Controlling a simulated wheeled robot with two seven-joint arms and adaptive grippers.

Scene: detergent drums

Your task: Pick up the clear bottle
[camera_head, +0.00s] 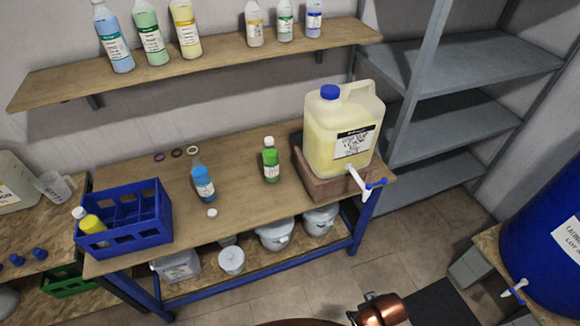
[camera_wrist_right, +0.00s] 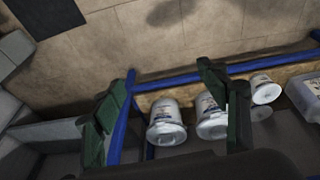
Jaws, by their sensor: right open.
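A see-through bottle (camera_head: 203,182) with blue in its lower part and no cap on it stands upright on the wooden workbench (camera_head: 235,205). A small white cap (camera_head: 212,212) lies in front of it. A green bottle (camera_head: 270,160) with a white cap stands to its right. I cannot tell for certain which bottle is the clear one. My right gripper (camera_wrist_right: 160,78) shows in the right wrist view, its two dark green fingers wide apart with nothing between them. No bench-top bottle shows in that view. My left gripper is not in view.
A blue crate (camera_head: 125,243) with a yellow bottle (camera_head: 91,222) stands at the bench's left end. A large jug (camera_head: 335,140) with a tap stands at its right end. Several bottles line the wall shelf (camera_head: 200,62). White buckets (camera_wrist_right: 166,122) sit on the bench's lower shelf.

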